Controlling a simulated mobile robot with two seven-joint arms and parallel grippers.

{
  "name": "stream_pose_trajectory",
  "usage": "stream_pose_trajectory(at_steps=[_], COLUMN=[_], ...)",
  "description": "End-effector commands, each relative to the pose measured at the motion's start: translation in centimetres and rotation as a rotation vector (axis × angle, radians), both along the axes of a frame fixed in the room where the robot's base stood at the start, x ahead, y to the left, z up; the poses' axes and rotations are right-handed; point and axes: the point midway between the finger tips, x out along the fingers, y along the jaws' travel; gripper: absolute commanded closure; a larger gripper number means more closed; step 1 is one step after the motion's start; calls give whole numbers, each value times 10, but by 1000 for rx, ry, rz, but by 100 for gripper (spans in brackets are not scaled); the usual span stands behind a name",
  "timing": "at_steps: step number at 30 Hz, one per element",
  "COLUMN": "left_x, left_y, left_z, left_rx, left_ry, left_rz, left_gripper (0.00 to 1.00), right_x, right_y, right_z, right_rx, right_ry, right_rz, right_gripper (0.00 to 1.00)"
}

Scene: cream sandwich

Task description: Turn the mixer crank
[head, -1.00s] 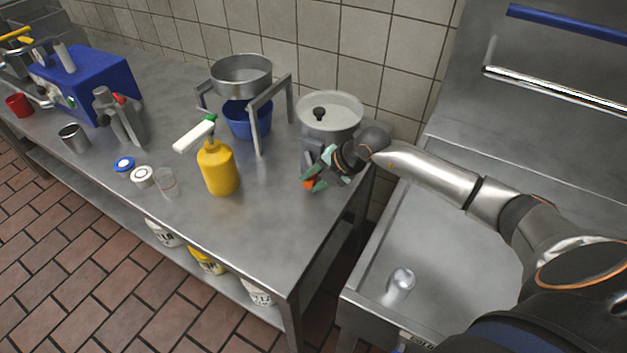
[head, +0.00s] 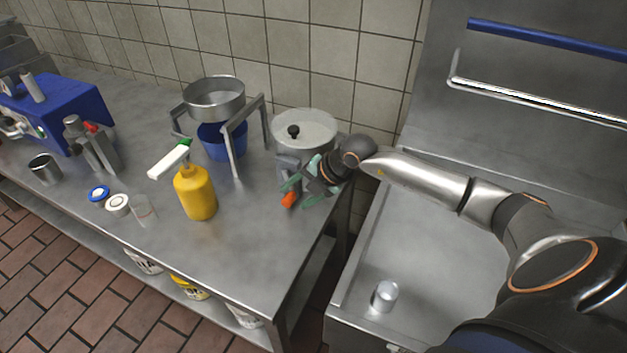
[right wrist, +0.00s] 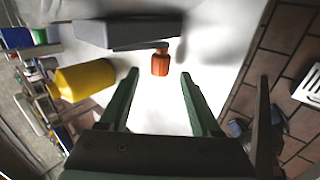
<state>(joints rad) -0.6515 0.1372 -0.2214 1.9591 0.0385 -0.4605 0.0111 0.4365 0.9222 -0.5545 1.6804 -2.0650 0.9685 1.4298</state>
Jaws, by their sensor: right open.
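The mixer is a round steel drum (head: 310,128) with a black-knobbed lid and a grey box (head: 287,166) on its front, at the table's right end. Its crank ends in an orange handle (head: 288,200). The handle also shows in the right wrist view (right wrist: 160,63), below the grey box (right wrist: 128,33). My right gripper (head: 299,188) is open, with green fingers close to the handle. In the right wrist view the gripper (right wrist: 159,76) has the handle just beyond its fingertips, centred between them, with no visible grip. My left gripper is out of view.
A yellow pump bottle (head: 195,193) stands left of the mixer. A steel bowl on a stand (head: 214,100) sits over a blue bucket (head: 222,141). A sink (head: 430,255) lies right of the table, holding a metal cup (head: 384,296).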

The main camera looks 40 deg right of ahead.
Motion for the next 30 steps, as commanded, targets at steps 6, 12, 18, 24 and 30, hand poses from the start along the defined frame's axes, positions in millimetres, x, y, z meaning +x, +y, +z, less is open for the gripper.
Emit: stream_pose_trajectory(at_steps=[6, 12, 18, 24, 30], left_x=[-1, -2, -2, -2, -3], left_y=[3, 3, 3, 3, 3], left_z=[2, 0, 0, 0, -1], left_rx=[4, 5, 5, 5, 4], left_ry=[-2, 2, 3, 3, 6], left_rz=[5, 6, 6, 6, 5], left_gripper=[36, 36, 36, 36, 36], right_x=[-27, -42, -48, -48, -47], right_y=[-17, -26, -28, -28, -27], right_z=[41, 64, 73, 74, 74], right_rx=[-5, -4, -1, -1, -23], right_ry=[-1, 0, 0, 0, -4], right_rz=[0, -1, -1, -1, 34], right_gripper=[36, 36, 36, 36, 52])
